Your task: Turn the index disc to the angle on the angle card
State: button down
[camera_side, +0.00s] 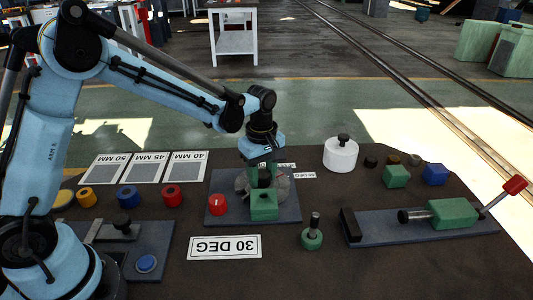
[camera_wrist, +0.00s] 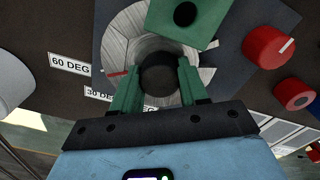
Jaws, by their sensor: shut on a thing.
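The grey index disc (camera_side: 283,188) lies on a dark blue plate (camera_side: 225,212); it also shows in the wrist view (camera_wrist: 122,42). My gripper (camera_wrist: 158,76) reaches down from above, its two green fingers shut on the dark round knob (camera_wrist: 158,64) at the disc's middle. A short red mark (camera_wrist: 117,73) on the disc's left side lies between the 60 DEG label (camera_wrist: 70,64) and the 30 DEG label (camera_wrist: 99,95), nearer 60. Another label is mostly hidden behind a finger. The angle card (camera_side: 224,247) reads 30 DEG, upside down in the side view.
A green block (camera_side: 264,207) and red knob (camera_side: 217,205) share the plate. A green knobbed piece (camera_side: 312,239) stands to its right, beyond it a clamp with a green body (camera_side: 453,214). A white cylinder (camera_side: 341,154) stands behind. Coloured rings, including red (camera_side: 172,196), stand left.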

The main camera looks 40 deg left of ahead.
jog(key=shift+n, duration=2.8)
jog(key=c, duration=0.6)
grip_release()
